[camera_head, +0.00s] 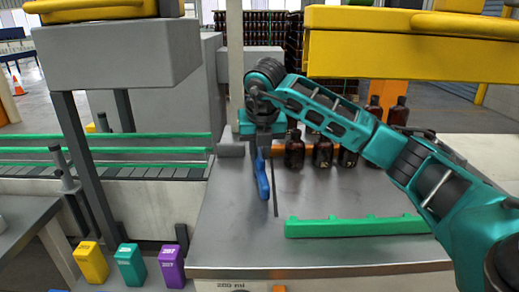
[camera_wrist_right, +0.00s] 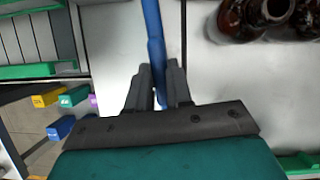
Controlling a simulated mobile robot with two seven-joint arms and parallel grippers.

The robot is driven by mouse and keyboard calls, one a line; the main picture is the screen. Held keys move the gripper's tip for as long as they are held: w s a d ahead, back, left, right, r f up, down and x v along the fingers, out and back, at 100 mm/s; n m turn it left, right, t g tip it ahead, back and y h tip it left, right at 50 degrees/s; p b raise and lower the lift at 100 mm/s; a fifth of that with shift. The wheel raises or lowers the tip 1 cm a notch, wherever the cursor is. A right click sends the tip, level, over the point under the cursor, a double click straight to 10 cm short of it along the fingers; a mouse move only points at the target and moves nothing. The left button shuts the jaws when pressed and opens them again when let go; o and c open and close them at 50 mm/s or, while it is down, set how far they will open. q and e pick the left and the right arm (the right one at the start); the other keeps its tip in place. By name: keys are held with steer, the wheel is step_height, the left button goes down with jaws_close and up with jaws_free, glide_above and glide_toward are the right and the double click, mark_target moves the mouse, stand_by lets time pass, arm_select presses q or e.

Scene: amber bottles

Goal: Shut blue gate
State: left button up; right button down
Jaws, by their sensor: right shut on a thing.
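The blue gate (camera_head: 262,172) is a narrow blue bar on the steel table, running roughly from back to front beside a thin dark line. My right gripper (camera_head: 261,142) reaches down over its far end, which it partly hides. In the right wrist view the blue gate (camera_wrist_right: 153,35) runs up from between the two dark fingers of my right gripper (camera_wrist_right: 158,92), which are shut on it. My left gripper is not in view.
Several amber bottles (camera_head: 295,150) stand right of the gate, under my right arm. A green rail (camera_head: 355,227) lies at the table's front. A conveyor with green edges (camera_head: 120,171) is at left. Yellow, green and purple boxes (camera_head: 172,266) sit at front left.

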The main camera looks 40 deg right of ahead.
steer(key=shift+m, duration=0.6)
steer(key=shift+m+h, duration=0.3)
steer(key=c, duration=1)
jaws_free()
